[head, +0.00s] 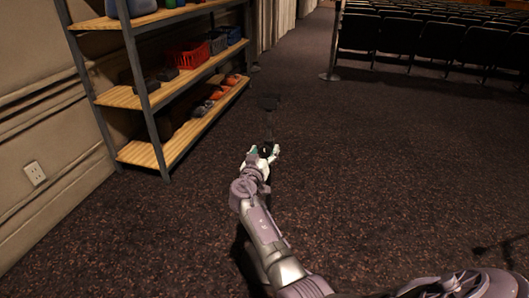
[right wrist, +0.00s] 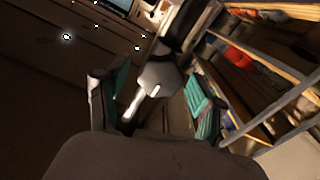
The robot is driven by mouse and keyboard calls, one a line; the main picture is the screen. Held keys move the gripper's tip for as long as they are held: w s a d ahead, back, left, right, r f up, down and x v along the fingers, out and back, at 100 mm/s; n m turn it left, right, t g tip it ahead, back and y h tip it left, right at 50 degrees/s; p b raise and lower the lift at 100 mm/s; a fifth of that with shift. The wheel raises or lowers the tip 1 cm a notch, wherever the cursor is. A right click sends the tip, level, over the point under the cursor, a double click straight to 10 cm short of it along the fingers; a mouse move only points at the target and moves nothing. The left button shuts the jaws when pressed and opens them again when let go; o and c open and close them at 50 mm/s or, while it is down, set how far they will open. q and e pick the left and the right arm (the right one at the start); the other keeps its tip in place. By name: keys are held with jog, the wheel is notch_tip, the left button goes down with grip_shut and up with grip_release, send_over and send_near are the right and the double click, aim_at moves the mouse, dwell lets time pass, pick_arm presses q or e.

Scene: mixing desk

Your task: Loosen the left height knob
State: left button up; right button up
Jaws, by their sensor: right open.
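My right gripper (head: 264,152) reaches forward over the carpet in the head view, in front of the shelf rack. In the right wrist view my right gripper (right wrist: 160,100) is open, its green-padded fingers apart. A grey, faceted knob-like part (right wrist: 160,77) with a pale, shiny bar shows between and beyond the fingers, below a dark body. It looks like a height knob, but I cannot tell whether it is the left one or whether the fingers touch it. In the head view a small dark upright piece (head: 268,104) rises just beyond the gripper. My left gripper is not in view.
A metal rack with wooden shelves (head: 142,155) stands at the left by the wall, with a red basket (head: 187,56) and other items. Rows of dark seats (head: 430,40) are at the back right.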

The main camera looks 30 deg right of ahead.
jog(key=shift+c, duration=0.2)
jog(key=shift+c, duration=1.2)
jog(key=c, duration=0.9)
